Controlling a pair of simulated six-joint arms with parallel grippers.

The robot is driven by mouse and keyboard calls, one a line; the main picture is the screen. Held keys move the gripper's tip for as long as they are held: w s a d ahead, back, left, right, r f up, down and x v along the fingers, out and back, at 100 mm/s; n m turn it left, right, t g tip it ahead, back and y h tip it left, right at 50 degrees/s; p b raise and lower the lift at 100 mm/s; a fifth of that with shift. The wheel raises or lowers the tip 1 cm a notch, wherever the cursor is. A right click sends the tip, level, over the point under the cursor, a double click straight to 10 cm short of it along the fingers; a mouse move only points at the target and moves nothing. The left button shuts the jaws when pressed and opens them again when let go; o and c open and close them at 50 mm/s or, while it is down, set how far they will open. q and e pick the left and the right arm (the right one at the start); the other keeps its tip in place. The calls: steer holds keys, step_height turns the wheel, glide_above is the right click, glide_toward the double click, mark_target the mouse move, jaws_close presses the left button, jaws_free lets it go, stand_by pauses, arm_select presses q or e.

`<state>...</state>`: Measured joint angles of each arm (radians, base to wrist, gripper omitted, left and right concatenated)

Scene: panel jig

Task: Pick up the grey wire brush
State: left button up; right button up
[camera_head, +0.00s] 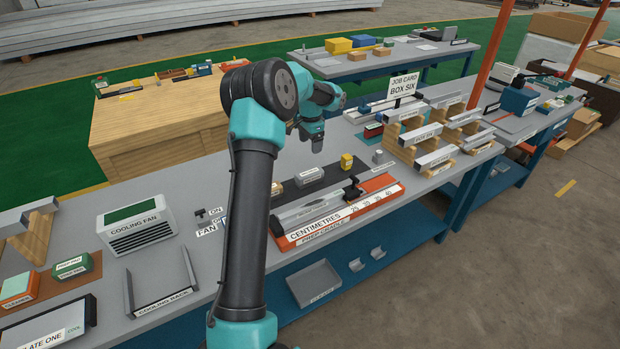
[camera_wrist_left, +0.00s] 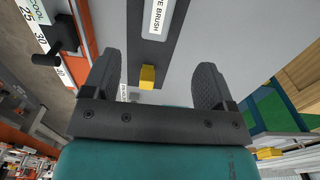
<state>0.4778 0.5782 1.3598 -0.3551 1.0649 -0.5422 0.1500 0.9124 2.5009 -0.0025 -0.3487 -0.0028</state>
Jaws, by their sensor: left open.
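My left gripper (camera_head: 314,144) hangs open and empty above the bench, on the far side of the dark strip in the head view. The grey wire brush (camera_head: 309,176) seems to be the grey block with a white label, lying on that strip below and a little left of the fingertips. The brush is apart from the gripper. My right gripper is in neither view.
A yellow block (camera_head: 347,162) stands right of the brush, with a small grey piece (camera_head: 378,156) farther right. The orange ruler cradle (camera_head: 335,215) with dark clamps runs along the near side. Wooden stands with labelled bars (camera_head: 425,140) are at the right.

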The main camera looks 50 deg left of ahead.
mark_target(312, 171)
arm_select(q)
step_height(312, 171, down, 10)
steer(key=shift+f, duration=0.25)
stand_by(0.3)
steer(key=shift+w+d+f, duration=0.15)
steer(key=shift+f, duration=2.45)
steer(key=c, duration=1)
steer(key=shift+c, duration=0.2)
